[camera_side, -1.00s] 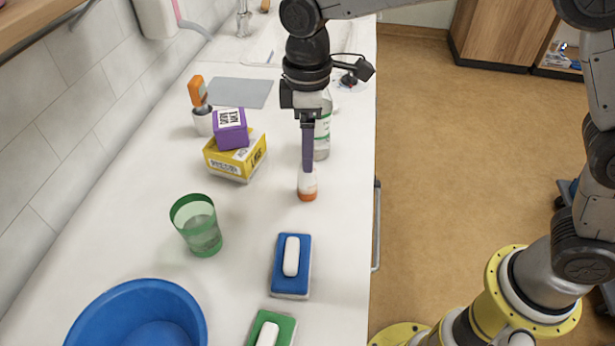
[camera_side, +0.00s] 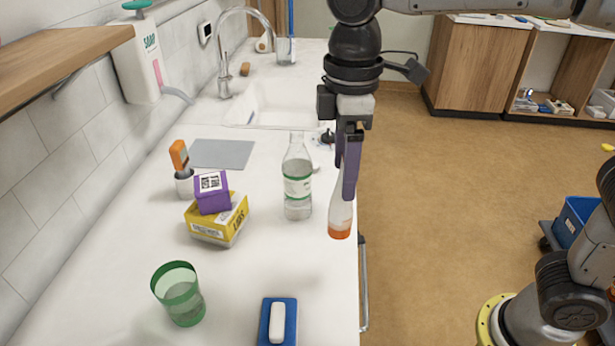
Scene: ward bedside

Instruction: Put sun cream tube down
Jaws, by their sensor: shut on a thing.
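The sun cream tube (camera_side: 341,215) is white with an orange cap and hangs nearly upright, cap end down, tilted slightly. My gripper (camera_side: 347,186) points down and is shut on its upper part, with the purple fingers covering some of it. In the picture the tube is to the right of the clear bottle, close to the right edge of the white counter (camera_side: 120,260). Whether its cap touches the counter or is a little above it, I cannot tell.
A clear bottle with a green-banded label (camera_side: 298,187) stands just left of the tube. A purple box (camera_side: 212,192) sits on a yellow box (camera_side: 217,220). A green cup (camera_side: 178,292) and a blue item with a white bar (camera_side: 277,322) are nearer. Bare counter lies between them.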

